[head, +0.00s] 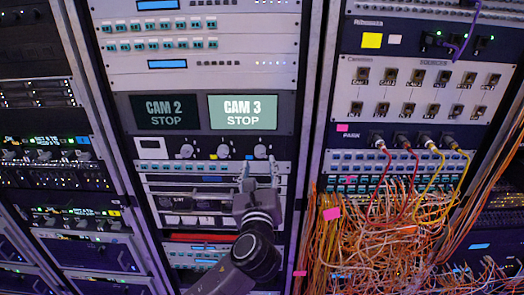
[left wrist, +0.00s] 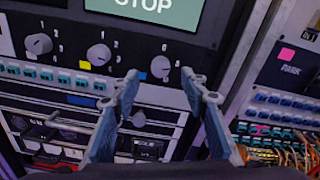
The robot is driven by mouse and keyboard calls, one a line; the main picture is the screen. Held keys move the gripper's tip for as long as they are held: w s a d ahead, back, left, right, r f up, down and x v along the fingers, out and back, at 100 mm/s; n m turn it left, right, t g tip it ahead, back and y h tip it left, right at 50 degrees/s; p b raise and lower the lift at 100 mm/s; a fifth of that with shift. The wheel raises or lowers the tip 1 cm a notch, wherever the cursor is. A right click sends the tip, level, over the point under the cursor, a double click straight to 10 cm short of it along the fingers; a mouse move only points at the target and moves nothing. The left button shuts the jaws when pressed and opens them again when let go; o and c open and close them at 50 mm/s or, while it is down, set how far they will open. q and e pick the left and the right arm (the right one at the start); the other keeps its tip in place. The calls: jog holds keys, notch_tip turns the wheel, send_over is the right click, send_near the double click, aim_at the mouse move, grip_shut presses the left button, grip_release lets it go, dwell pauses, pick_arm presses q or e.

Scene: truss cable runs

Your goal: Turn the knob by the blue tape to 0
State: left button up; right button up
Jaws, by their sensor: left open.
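A small blue tape (head: 249,156) lies just left of the rightmost knob (head: 260,150); in the left wrist view the blue tape (left wrist: 142,76) and that knob (left wrist: 160,66) show between my fingers. White digits ring the knob, but I cannot read its pointer surely. My left gripper (head: 259,167) is open, its fingertips either side of and just below this knob; it also shows in the left wrist view (left wrist: 160,76). I cannot tell whether a finger touches the panel. My right gripper is not in view.
A yellow tape (head: 213,157) marks the middle knob (head: 223,150), and another knob (head: 187,150) stands further left. Dense orange cables (head: 370,240) hang from the right rack.

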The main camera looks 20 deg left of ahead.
aim_at(260, 153)
pick_arm(q)
jog(key=x, duration=0.5)
jog(key=shift+w+p, duration=0.15)
jog(key=shift+p, duration=0.25)
grip_shut()
